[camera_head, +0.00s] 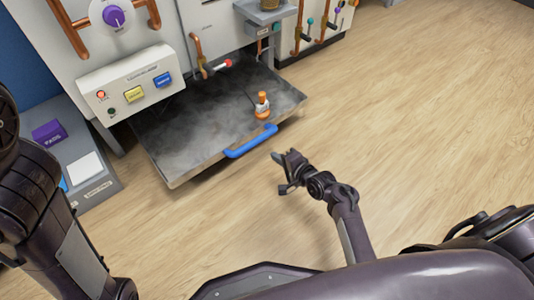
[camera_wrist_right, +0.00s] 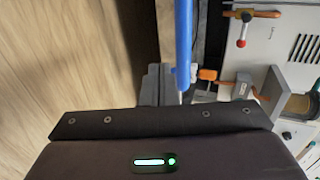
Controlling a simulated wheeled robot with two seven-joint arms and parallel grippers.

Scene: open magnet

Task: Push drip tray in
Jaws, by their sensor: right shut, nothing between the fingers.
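The drip tray (camera_head: 195,130) is a dark, stained metal tray that sticks out from the front of the machine above the wooden floor. A blue bar handle (camera_head: 251,141) runs along its front edge. The handle also shows large and upright in the right wrist view (camera_wrist_right: 183,45). My right gripper (camera_head: 280,170) is shut and empty, just in front of the handle and to its right in the head view. Whether it touches the handle cannot be told. My left arm shows at the left edge, but its gripper is out of view.
An orange-and-white bottle-like item (camera_head: 262,106) stands on the tray near the handle. A control box (camera_head: 130,82) with yellow and blue buttons overhangs the tray's left side. A grey platform (camera_head: 85,160) holds a purple block (camera_head: 48,132). The floor (camera_head: 420,110) to the right is clear.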

